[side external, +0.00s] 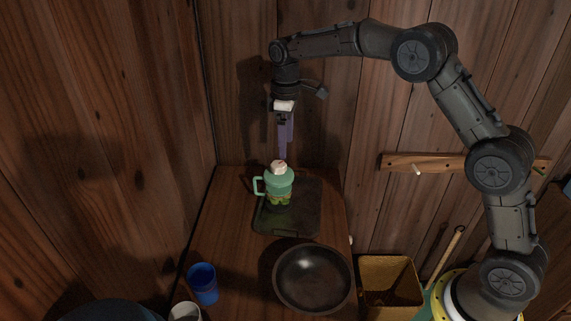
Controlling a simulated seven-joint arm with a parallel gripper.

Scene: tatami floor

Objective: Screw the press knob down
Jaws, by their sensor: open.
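The press knob (279,167) is a small pale piece with a reddish mark on top of a green press (279,184). The press has a handle on its left side and darker green stuff in its lower part. It stands upright on a dark tray (303,213). My gripper (282,158) points straight down above the knob, its purple fingers ending at or just over it. It is open; from this side I cannot tell whether the fingertips touch the knob or stand around it.
A dark round bowl (313,278) sits on the wooden table (232,228) in front of the tray. A blue cup (203,283) and a white cup (185,311) stand front left. A brown bin (390,281) is at right. A peg rail (450,164) hangs on the wooden back wall.

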